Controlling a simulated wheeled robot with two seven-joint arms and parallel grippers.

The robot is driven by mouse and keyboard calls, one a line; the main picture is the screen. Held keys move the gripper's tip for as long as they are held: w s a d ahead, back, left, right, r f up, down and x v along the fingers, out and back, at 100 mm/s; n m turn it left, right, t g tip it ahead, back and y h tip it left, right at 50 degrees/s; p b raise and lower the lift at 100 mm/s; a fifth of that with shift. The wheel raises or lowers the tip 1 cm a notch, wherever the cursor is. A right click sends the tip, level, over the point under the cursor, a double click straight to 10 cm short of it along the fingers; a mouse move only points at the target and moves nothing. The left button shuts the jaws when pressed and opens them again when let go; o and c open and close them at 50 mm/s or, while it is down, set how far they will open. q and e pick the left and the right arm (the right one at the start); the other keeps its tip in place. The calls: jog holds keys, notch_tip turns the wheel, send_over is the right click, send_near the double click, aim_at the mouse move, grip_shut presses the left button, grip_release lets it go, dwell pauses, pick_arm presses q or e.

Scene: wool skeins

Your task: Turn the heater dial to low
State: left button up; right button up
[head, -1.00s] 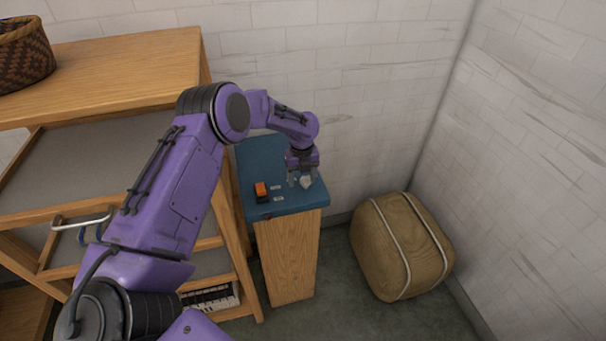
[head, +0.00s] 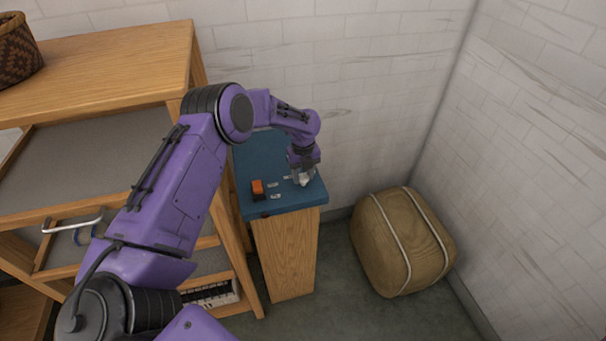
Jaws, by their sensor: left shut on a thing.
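A light grey dial (head: 303,180) sits on the blue top (head: 257,158) of a narrow wooden stand, near its front right. My left gripper (head: 302,177) points down from above and is shut on the dial. The fingers hide much of the dial, so I cannot tell its setting. An orange switch (head: 257,189) is on the same top, left of the dial, with small pale labels (head: 274,190) between them. My right gripper is not in view.
A wooden shelf unit (head: 110,50) stands left of the stand, with a woven basket (head: 18,52) on top. A tan pouf (head: 402,243) sits on the floor at right. Pale brick walls (head: 380,80) close the back and right.

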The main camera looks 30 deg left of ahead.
pick_arm(q)
jog(key=n, duration=0.3)
jog(key=shift+w+r+n+b, duration=0.1)
jog(key=shift+r+n+b, duration=0.05)
jog(key=shift+n+b, duration=0.2)
jog(key=n, duration=0.4)
jog(key=shift+r+n, duration=0.15)
jog(key=shift+n, duration=0.1)
jog(key=n, duration=0.4)
jog(key=shift+r+n, duration=0.1)
jog(key=shift+n, duration=0.2)
jog(key=shift+d+n, duration=0.1)
jog(key=shift+n, duration=2.2)
jog(key=o, duration=1)
jog(key=shift+o, duration=0.3)
jog(key=shift+d, duration=0.1)
